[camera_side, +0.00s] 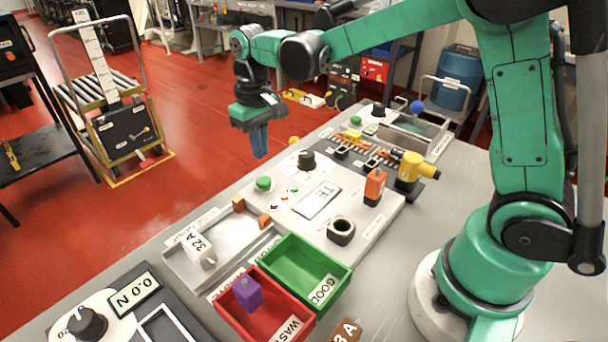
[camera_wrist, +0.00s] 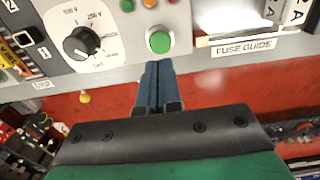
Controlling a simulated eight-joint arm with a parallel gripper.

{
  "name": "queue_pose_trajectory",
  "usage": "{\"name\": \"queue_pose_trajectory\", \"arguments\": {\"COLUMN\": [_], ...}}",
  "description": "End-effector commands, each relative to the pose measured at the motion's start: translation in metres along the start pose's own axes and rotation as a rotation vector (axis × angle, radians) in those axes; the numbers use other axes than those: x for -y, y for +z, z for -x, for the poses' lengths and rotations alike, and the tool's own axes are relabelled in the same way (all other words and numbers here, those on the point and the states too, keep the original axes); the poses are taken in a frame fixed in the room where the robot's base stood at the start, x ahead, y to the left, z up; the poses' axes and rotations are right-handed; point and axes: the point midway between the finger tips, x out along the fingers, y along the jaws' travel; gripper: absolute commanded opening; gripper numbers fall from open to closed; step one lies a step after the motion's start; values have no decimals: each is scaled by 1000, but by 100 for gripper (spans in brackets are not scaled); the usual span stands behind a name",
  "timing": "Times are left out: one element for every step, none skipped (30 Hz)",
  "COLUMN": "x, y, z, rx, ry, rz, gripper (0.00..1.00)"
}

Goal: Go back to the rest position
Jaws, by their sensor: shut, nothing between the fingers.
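My gripper (camera_side: 259,142) hangs pointing down in the side view, in the air by the far edge of the bench. Its blue fingers are shut together with nothing between them. In the wrist view the closed fingers (camera_wrist: 157,66) point toward a green button (camera_wrist: 158,41) on the panel edge. The green button also shows in the side view (camera_side: 264,183), below and near the fingertips, apart from them.
A red bin (camera_side: 228,318) holding a purple block (camera_side: 247,292) and a green bin (camera_side: 331,265) stand at the front. A yellow-topped device (camera_side: 411,167) and an orange block (camera_side: 375,184) stand on the right.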

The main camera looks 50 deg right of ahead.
Motion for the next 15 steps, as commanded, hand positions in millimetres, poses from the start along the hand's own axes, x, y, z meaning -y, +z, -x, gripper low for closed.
{"name": "queue_pose_trajectory", "arguments": {"x": [0, 0, 0, 0, 0, -1, -1, -2, -2, -3, -4, -5, -6, -7, -8], "y": [0, 0, 0, 1, 2, 4, 6, 9, 14, 18, 23, 30, 36, 42, 49], "z": [0, 0, 0, 1, 2, 5, 8, 11, 16, 21, 25, 31, 35, 38, 42], "rx": [0, 0, -1, -4, -9, -20, -32, -48, -74, -96, -123, -160, -189, -219, -258], "ry": [0, 0, 0, 0, 0, -1, -1, -2, -3, -3, -4, -5, -5, -6, -6], "rz": [0, 0, 0, 0, 0, 0, 0, -1, -1, -1, -1, -1, -1, -1, 0], "gripper": [0, 0, 0, 0, 0, 0, 0, 0, 0, 0, 0, 0, 0, 0, 0]}}
